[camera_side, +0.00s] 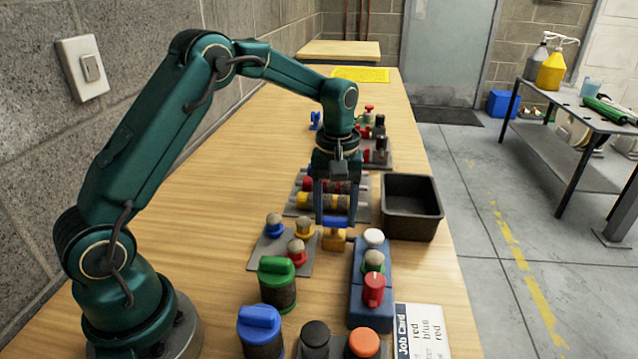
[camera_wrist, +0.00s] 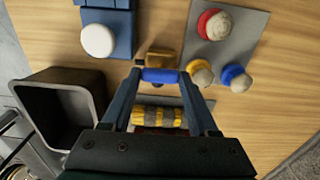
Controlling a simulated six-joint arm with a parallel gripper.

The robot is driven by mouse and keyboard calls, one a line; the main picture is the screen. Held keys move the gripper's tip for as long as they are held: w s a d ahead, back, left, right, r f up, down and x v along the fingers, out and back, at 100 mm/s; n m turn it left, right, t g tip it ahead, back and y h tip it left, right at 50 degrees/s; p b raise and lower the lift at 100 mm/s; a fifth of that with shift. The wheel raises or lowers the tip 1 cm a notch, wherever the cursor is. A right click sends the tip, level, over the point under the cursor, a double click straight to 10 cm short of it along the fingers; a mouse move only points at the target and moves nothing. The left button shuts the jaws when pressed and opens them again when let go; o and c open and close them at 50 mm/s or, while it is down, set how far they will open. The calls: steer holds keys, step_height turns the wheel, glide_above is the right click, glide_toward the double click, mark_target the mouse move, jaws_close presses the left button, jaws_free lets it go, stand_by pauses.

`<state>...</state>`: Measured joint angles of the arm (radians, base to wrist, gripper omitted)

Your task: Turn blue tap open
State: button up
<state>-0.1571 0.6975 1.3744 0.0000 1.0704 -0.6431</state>
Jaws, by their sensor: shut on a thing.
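The blue tap has a brass body (camera_side: 334,241) and a blue bar handle (camera_side: 335,222). It stands on the table near the middle of the side view. My gripper (camera_side: 334,217) points down over it, with one finger at each end of the blue handle, shut on it. In the wrist view, the handle (camera_wrist: 160,75) spans the gap between the fingertips of my gripper (camera_wrist: 159,76), and the brass body (camera_wrist: 163,57) shows just beyond it. The handle lies crosswise over the body. The fingers hide the handle's ends.
A dark open bin (camera_side: 411,207) stands close on the right. A rack with banded cylinders (camera_side: 322,201) lies just behind. Bare table shows at left.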

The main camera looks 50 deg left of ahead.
steer(key=shift+r, duration=0.1)
steer(key=o, duration=1.4)
